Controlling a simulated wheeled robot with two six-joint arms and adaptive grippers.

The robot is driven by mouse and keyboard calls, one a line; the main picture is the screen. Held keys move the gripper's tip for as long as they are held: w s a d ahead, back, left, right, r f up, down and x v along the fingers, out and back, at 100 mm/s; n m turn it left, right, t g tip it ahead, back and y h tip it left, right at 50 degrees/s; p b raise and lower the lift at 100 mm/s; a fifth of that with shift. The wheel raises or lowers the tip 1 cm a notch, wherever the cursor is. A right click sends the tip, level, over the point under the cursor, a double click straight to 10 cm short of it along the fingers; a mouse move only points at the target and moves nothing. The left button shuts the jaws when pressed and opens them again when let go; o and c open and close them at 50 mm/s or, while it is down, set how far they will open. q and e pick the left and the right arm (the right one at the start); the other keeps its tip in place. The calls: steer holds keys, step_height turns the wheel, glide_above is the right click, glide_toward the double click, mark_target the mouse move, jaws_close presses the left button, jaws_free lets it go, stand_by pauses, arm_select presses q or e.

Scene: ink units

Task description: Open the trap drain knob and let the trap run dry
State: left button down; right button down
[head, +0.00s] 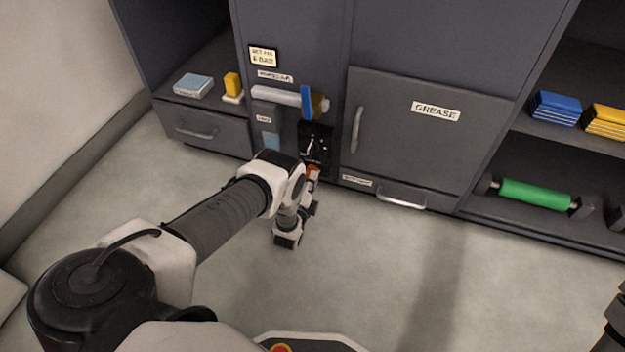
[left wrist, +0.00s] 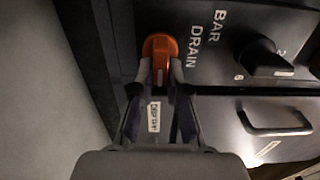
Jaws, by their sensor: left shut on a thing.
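The orange drain knob (left wrist: 160,46) sits on a dark panel beside the word DRAIN in the left wrist view. My left gripper (left wrist: 158,72) is shut on it, a finger on each side. In the head view, my left gripper (head: 311,183) is low at the front of the cabinet, and a bit of orange (head: 313,171) shows at its tip. A grey housing (head: 264,120) with a blue area at its lower end is just left of the black panel (head: 316,140); I cannot tell whether that is liquid. My right gripper is not clearly in view.
A black dial (left wrist: 262,57) is right of the knob. Below it is a drawer handle (left wrist: 275,120). Above the panel is a pipe with a blue lever (head: 307,103). The GREASE door (head: 432,145) is to the right. A green roller (head: 535,194) lies on the right shelf. The floor in front is clear.

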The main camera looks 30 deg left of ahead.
arm_select(q)
steer(key=c, duration=1.2)
jaws_free()
steer(key=shift+o, duration=0.2)
steer(key=v, duration=1.2)
